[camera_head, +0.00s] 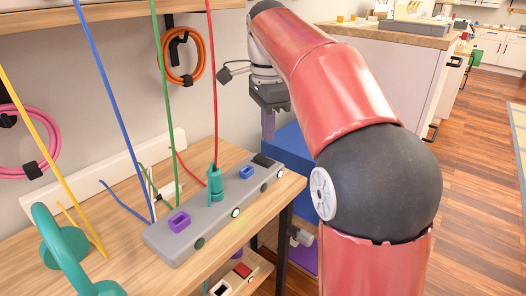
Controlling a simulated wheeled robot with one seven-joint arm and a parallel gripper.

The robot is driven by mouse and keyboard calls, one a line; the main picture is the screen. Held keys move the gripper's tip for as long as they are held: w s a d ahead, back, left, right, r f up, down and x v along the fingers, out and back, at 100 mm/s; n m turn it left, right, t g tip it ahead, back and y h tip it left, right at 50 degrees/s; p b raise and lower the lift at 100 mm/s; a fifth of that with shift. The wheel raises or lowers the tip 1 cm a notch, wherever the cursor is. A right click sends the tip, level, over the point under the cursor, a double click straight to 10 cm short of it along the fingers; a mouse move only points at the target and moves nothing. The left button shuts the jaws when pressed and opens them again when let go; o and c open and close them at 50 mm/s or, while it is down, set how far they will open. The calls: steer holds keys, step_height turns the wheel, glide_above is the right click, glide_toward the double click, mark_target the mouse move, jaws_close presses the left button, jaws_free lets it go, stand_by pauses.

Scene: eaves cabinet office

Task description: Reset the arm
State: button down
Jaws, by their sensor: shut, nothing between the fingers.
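My red arm (335,95) rises from the bottom right, bends at a dark round joint and reaches up and left. Its end points down, with my gripper (268,126) hanging past the right end of the wooden table (110,265). The gripper is small and partly lost against the wall and a blue box. The fingers look shut, with nothing seen between them. My gripper is apart from the grey bar on the table.
A grey bar (212,213) with coloured sockets lies on the table; a teal plug (215,184) stands in it. Coloured cables hang above. A teal stand (72,248) is at left. A blue box (290,150) is behind my arm. Wooden floor (480,165) is open at right.

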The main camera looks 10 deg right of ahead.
steer(key=shift+r, duration=0.7)
steer(key=shift+s, duration=0.25)
steer(key=s+f+n+t, duration=0.2)
steer(key=s+f+n, duration=0.6)
steer(key=s, duration=0.2)
steer(key=s+f+n+t, duration=0.3)
steer(key=s+f+n, duration=0.5)
steer(key=s, duration=0.3)
steer(key=shift+s+f+n+t, duration=0.25)
steer(key=shift+f+n+t, duration=0.05)
steer(key=shift+n, duration=0.1)
